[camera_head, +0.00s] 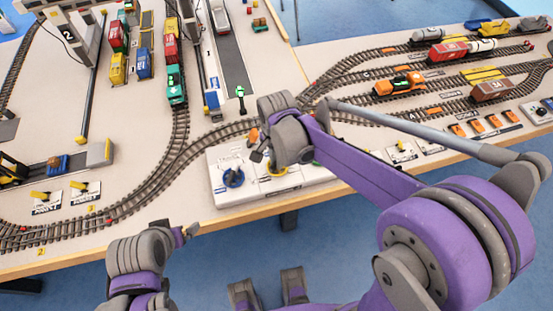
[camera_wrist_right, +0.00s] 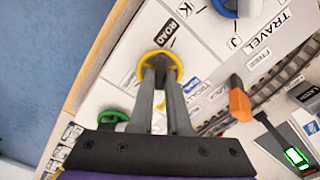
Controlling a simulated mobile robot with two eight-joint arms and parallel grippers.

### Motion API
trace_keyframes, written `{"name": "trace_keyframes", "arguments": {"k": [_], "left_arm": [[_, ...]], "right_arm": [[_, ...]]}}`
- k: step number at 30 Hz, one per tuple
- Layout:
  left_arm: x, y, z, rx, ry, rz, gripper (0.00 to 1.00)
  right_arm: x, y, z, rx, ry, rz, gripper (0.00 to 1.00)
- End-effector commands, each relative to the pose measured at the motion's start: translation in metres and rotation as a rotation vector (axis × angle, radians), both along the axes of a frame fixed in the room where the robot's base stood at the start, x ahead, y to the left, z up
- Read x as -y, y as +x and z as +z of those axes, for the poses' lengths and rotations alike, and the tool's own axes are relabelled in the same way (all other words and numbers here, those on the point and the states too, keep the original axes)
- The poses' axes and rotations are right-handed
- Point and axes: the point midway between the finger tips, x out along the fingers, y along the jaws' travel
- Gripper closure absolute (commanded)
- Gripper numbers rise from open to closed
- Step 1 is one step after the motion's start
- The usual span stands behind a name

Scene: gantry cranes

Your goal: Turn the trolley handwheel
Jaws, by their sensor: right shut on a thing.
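In the head view the right gripper (camera_head: 262,152) hides part of the panel. My left gripper (camera_head: 188,232) hangs in front of the table edge, away from the panel, and its jaws are not clear.
A blue handwheel (camera_head: 233,177) is left of the yellow one, and a green one (camera_wrist_right: 112,117) is on the other side. An orange lever (camera_wrist_right: 238,103) stands near. Model tracks (camera_head: 175,160) run close behind the panel, with a green signal (camera_head: 240,93) there.

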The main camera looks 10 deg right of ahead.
Motion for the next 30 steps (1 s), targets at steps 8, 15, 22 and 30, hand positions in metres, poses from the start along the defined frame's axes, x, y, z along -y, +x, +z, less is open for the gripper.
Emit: {"name": "trace_keyframes", "arguments": {"k": [8, 15, 22, 30], "left_arm": [[0.0000, -0.0001, -0.0005, 0.000, 0.000, 0.000, 0.00], [0.0000, -0.0005, -0.0027, -0.001, 0.000, 0.000, 0.00], [0.0000, -0.0011, -0.0058, -0.002, 0.000, 0.000, 0.00], [0.0000, -0.0016, -0.0089, -0.003, 0.000, 0.000, 0.00]], "right_arm": [[0.0000, 0.0000, 0.0001, 0.000, 0.000, 0.021, 1.00], [0.0002, -0.0003, -0.0003, 0.000, 0.000, 0.132, 1.00], [0.0007, -0.0008, -0.0003, 0.000, 0.000, 0.327, 1.00], [0.0016, -0.0015, -0.0004, 0.000, 0.000, 0.582, 1.00]]}}
